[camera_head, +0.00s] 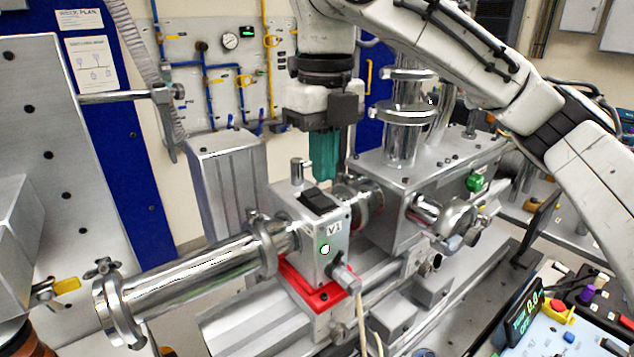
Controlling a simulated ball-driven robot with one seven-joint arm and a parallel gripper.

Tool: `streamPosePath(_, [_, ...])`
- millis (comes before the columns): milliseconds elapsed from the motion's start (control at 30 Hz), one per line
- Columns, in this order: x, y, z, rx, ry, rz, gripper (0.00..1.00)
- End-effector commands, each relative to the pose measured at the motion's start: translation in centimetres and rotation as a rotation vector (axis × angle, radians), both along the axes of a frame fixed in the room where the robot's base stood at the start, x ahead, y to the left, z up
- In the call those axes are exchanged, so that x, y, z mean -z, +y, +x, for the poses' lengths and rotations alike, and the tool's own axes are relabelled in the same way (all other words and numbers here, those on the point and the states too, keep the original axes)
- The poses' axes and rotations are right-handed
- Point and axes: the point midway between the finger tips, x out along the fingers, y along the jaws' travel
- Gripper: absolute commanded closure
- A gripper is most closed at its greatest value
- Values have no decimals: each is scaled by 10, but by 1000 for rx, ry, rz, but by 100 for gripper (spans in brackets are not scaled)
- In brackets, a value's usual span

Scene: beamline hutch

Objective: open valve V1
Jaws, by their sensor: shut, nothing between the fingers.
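Valve V1 (311,246) is a silver box with a "V1" label on its front, set in the beam pipe on a red base (318,297). A black rocker-like switch (320,202) sits on its top, and a short metal post (300,172) stands behind it. A small white round spot (325,249) shows on the front face. My gripper (323,174) points down, its teal fingers together and empty. In the picture its tips are just above and behind the black switch; they look apart from it, though the exact gap is hard to tell.
A shiny beam pipe (195,280) runs to the lower left. A large metal chamber (430,172) stands to the right, and a tall grey box (232,185) to the left. A control panel (560,318) with a display and colored buttons is at the lower right.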

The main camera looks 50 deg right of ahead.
Motion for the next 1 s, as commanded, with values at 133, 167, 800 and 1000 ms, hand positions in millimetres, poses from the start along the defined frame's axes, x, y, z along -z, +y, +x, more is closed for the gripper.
streamPosePath(133, [-13,0,0,0,1,0,100])
streamPosePath(167, [-15,0,0,0,1,0,100])
streamPosePath(800, [-33,0,0,0,0,0,100])
streamPosePath(1000, [-33,0,0,0,0,0,100])
